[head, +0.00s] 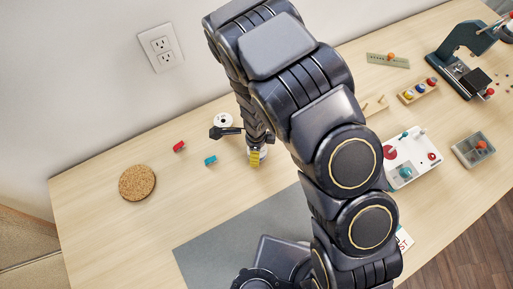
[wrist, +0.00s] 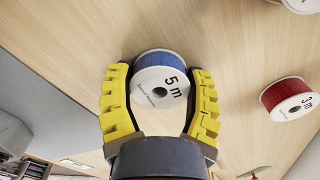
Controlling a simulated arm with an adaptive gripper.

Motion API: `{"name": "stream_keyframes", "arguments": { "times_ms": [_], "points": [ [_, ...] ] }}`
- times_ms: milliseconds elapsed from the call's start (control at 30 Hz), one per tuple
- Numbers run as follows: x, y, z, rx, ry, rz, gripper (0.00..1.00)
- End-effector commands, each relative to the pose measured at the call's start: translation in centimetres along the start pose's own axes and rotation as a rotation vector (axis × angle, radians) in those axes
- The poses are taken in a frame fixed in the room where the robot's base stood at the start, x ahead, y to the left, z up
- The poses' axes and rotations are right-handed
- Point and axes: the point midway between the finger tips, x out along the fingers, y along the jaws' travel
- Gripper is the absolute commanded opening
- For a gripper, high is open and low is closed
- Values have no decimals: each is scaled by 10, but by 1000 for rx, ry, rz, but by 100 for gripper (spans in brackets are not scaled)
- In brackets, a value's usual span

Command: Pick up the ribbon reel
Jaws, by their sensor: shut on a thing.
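In the wrist view, my gripper (wrist: 160,95) has its two yellow ridged fingers shut on a ribbon reel (wrist: 160,85). The reel has blue ribbon and a white end face marked "5 m". One finger lies along each side of it. In the head view, my gripper (head: 255,157) is low over the left part of the table, and the held reel is mostly hidden by it. I cannot tell whether the reel touches the table.
A red reel (wrist: 288,98) marked "3 m" lies to the right in the wrist view. A white round reel (head: 223,121) is behind my gripper. A cork disc (head: 137,182), red piece (head: 179,146) and teal piece (head: 210,160) lie left. A grey mat (head: 225,245) is in front.

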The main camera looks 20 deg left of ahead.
Motion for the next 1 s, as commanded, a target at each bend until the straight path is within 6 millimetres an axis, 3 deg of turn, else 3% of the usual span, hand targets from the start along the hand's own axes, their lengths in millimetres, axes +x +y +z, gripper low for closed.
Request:
{"name": "stream_keyframes", "arguments": {
  "times_ms": [267, 633, 1000],
  "points": [
    [-21, -1, -1, -2, 2, -5, 27],
    [-83, -2, -1, 0, 2, -8, 27],
    [-104, -5, -7, -26, -3, 0, 27]
  ]
}}
